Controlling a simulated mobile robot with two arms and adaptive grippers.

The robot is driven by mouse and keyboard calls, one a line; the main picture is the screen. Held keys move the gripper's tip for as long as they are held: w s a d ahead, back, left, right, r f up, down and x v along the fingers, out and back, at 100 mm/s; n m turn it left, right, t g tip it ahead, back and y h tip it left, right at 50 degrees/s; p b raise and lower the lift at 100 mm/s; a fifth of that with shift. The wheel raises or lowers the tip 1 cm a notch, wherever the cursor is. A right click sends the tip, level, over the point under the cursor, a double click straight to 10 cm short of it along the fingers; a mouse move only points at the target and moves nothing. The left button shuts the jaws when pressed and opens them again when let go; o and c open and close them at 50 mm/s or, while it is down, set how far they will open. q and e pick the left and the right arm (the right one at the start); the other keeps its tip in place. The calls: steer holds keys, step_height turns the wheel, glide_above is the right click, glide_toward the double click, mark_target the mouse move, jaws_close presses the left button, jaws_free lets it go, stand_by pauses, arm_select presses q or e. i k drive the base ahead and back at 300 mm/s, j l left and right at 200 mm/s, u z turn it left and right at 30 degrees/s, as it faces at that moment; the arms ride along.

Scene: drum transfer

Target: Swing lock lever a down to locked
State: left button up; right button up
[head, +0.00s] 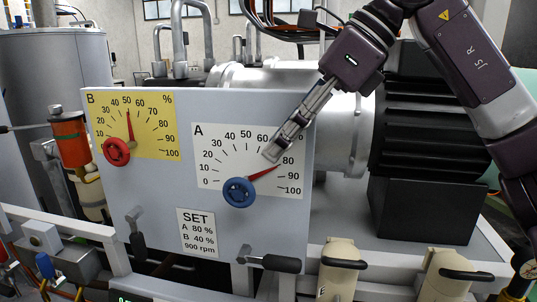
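The grey panel (160,222) carries two dials. Below dial A (210,140), a lever with a black grip (282,263) lies about level, its grip to the right of its pivot. Below dial B, another lever (137,241) hangs down. No letter shows on either lever. My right gripper (270,156) is in front of the upper right of dial A, its fingers pointing down and left, apart from both levers. I see the fingers nearly edge-on, so their opening is unclear. It holds nothing visible. My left gripper is out of view.
Dial A's needle reads about 80, above a blue knob (239,193); dial B's reads just over 50, above a red knob (117,152). A SET label (196,232) is between the levers. Cream canisters (341,272) with black handles stand lower right. A motor (430,120) is behind.

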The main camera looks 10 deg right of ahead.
mark_target(291, 265)
steer(key=k+j, duration=0.75)
steer(key=j, duration=0.25)
